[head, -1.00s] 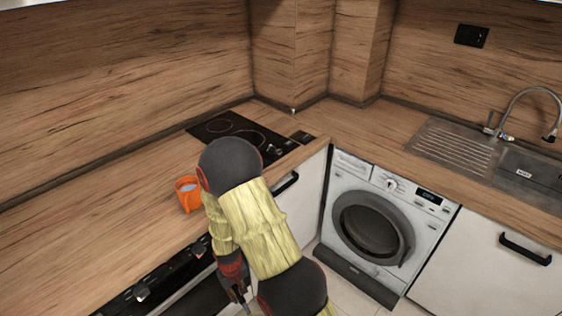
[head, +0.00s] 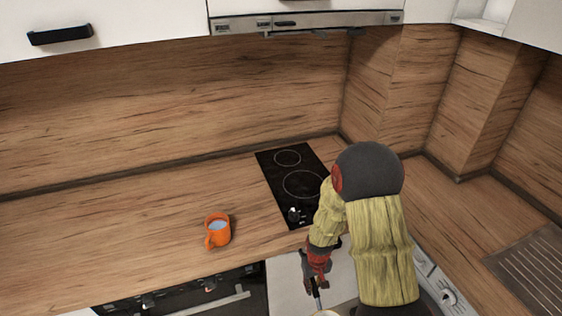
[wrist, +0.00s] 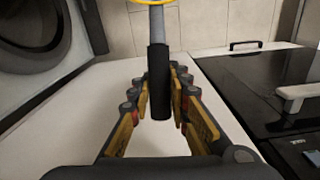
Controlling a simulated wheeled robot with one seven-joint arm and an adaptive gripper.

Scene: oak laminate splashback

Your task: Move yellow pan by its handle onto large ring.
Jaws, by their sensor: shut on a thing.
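The yellow pan shows only in part. In the wrist view its yellow rim (wrist: 150,2) is at the top edge, with a steel stem and black handle (wrist: 158,75) running down between my fingers. My gripper (wrist: 160,95) is shut on that black handle. In the head view my gripper (head: 317,278) is low, in front of the counter edge, and a pale piece of the pan (head: 327,313) shows at the bottom edge. The large ring (head: 303,184) is the front ring on the black hob (head: 270,172); it looks bare, with the small ring (head: 287,158) behind it.
An orange mug (head: 217,231) with pale contents stands on the counter left of the hob. An oven (head: 190,292) is below it. A range hood (head: 300,22) hangs above. A sink drainer (head: 530,265) is at the right. The counter left of the mug is clear.

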